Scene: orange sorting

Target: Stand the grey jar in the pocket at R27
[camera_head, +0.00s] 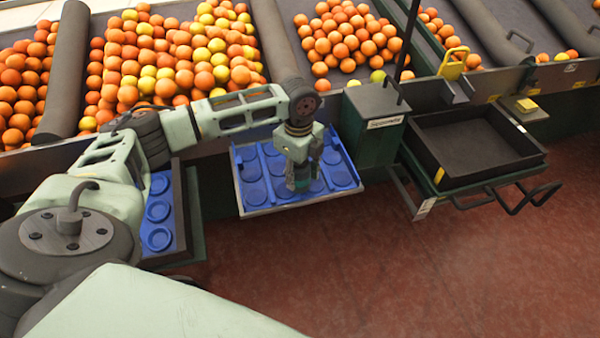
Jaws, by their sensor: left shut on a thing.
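My left gripper (297,184) points down over the blue tray with round pockets (258,207). It is shut on the grey jar, which is mostly hidden by the fingers and hard to make out. The gripper is over the front middle part of this tray and covers some pockets. I cannot tell whether the jar touches the tray. No R27 label can be read. My right gripper is not in view.
A second blue tray (176,237) with round pockets lies at the left, partly behind my left arm. A dark green box (373,135) stands right of the middle tray. An empty black bin (475,148) is farther right. Oranges (170,55) fill sloped bays behind.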

